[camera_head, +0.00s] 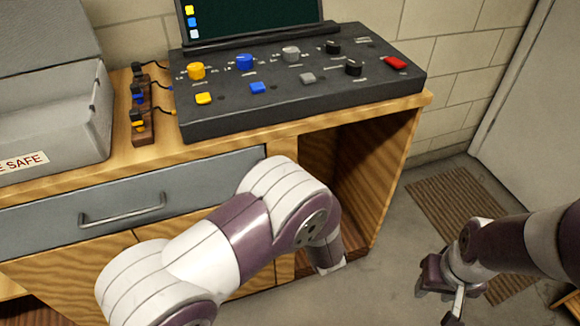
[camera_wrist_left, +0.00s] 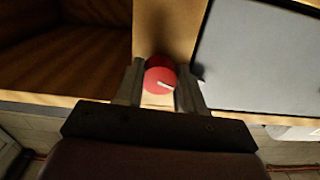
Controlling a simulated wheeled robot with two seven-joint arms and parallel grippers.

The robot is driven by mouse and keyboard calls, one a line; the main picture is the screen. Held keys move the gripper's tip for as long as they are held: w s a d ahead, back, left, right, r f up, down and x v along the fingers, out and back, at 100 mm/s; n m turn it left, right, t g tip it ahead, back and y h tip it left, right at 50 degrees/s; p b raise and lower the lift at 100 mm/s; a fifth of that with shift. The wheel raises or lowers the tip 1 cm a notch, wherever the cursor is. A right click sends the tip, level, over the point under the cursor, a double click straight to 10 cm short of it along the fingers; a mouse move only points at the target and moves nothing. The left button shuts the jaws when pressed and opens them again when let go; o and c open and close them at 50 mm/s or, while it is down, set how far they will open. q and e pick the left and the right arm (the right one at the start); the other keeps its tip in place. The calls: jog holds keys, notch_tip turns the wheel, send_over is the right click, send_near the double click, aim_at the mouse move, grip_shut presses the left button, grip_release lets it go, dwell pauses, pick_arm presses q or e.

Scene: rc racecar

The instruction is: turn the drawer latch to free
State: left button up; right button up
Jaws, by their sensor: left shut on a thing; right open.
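The drawer latch is a round red knob (camera_wrist_left: 160,81) with a short white mark, seen in the left wrist view on the wooden strip beside the grey drawer front (camera_wrist_left: 262,55). My left gripper (camera_wrist_left: 160,68) is shut on this knob, one finger on each side. In the head view my left arm hides the latch and the left gripper. The grey drawer (camera_head: 40,232) with its bar handle (camera_head: 122,211) shows there left of the arm and looks closed. My right gripper (camera_head: 441,296) is open and empty at the lower right, away from the bench.
A dark control console (camera_head: 290,112) with coloured knobs and buttons stands on the wooden bench. A grey open-lidded box (camera_head: 45,115) and a small block with plugs (camera_head: 142,126) stand left of it. An open cubby (camera_head: 350,180) is beneath. Floor at right is mostly clear.

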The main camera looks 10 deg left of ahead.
pick_arm(q)
jog(key=shift+s+a+r+m+p, duration=0.1)
jog(key=shift+m+p, duration=2.55)
jog(key=shift+m, duration=0.75)
jog(key=shift+a+r+m+p, duration=0.1)
jog(key=shift+m+p, duration=2.55)
jog(key=shift+m, duration=0.75)
jog(key=shift+f, duration=0.1)
jog(key=o, duration=1)
jog(key=shift+d, duration=0.1)
jog(key=shift+o, duration=0.2)
jog(key=v, duration=1.2)
jog(key=shift+s+d, duration=0.2)
jog(key=shift+s, duration=0.05)
